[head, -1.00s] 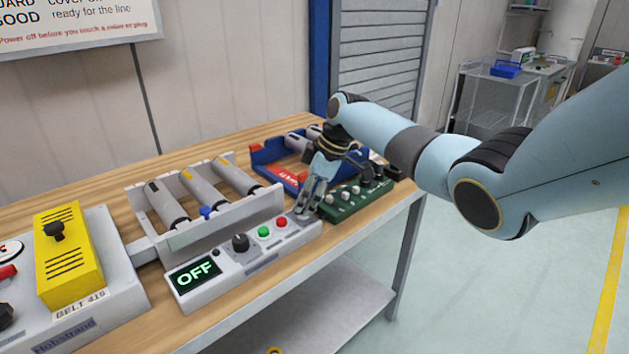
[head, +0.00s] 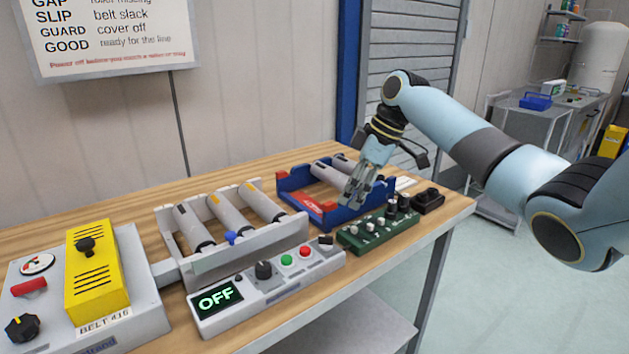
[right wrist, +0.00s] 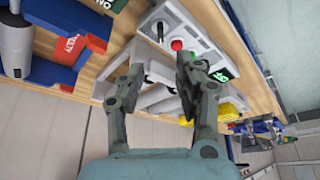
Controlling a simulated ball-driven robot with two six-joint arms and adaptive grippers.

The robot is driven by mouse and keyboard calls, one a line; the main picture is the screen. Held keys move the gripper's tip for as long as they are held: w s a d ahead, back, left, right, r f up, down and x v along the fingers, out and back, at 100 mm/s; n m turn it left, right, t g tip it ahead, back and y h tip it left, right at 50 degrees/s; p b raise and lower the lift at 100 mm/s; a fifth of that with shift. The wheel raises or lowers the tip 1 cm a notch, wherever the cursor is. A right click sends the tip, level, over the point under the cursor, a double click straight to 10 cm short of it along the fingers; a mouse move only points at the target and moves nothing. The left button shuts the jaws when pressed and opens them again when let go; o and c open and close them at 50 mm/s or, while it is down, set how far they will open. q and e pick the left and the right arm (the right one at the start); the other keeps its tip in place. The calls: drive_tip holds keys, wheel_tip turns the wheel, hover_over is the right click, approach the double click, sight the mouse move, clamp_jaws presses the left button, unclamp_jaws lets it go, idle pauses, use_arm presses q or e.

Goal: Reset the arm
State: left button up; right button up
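My right gripper (head: 357,192) hangs in the air above the table, over the gap between the blue tray and the green block in the head view. In the right wrist view its two fingers (right wrist: 155,80) stand apart with nothing between them, so it is open and empty. My right arm reaches in from the right side of the head view. My left gripper is in neither view. The control panel (head: 262,305) below shows OFF on its display (head: 216,298), with a dark knob, a green button and a red button.
A roller frame (head: 205,262) with several grey rollers stands behind the panel. A yellow cover (head: 95,275) sits on the grey belt unit at left. The blue tray (head: 325,217) holds rollers. A green block (head: 375,236) with pegs stands near the table's right front edge.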

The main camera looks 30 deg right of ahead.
drive_tip(key=s+a+f+m+g+b, duration=0.1)
drive_tip(key=s+a+f+g+b, duration=0.15)
drive_tip(key=s+f, duration=0.8)
drive_tip(key=s+a+f+m+g+b, duration=0.1)
drive_tip(key=s+a+f+b, duration=0.35)
drive_tip(key=f, duration=1.05)
drive_tip(key=s+d+f+m+g+b, duration=0.1)
drive_tip(key=s+f, duration=0.8)
drive_tip(key=f, duration=0.3)
drive_tip(key=s+a+f+m+t+h+b, duration=0.1)
drive_tip(key=s+f+m+h+b, duration=0.1)
drive_tip(key=s+f, duration=0.9)
drive_tip(key=s+a+f+m+t+h+b, duration=0.1)
drive_tip(key=s+f+m, duration=0.3)
drive_tip(key=s+f, duration=0.7)
drive_tip(key=s+a+h+b, duration=0.1)
drive_tip(key=s, duration=0.5)
drive_tip(key=shift+s+f+m+b, duration=0.25)
drive_tip(key=shift+f+m+b, duration=0.05)
drive_tip(key=shift+b, duration=0.05)
drive_tip(key=shift+a+t, duration=0.1)
drive_tip(key=shift+t, duration=0.15)
